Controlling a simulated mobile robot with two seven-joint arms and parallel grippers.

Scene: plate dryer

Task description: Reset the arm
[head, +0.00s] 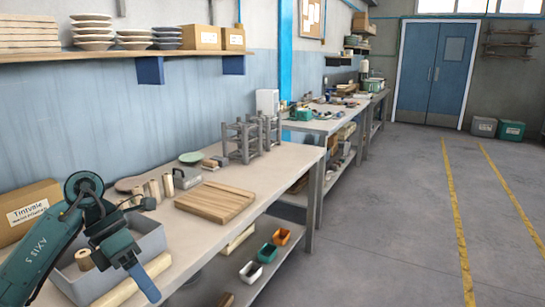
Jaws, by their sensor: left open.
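My left arm comes in from the lower left and bends over the grey bin (92,287) at the near end of the workbench. My right gripper is not in view. A grey metal rack (241,142) stands upright farther back on the bench, apart from my arm.
The bench (262,190) also holds a wooden board (215,201), upright cylinders (168,185) and a green plate (192,157). A cardboard box (30,212) stands behind my arm. Stacked plates (92,34) sit on a wall shelf (110,54). The floor (385,230) to the right is clear.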

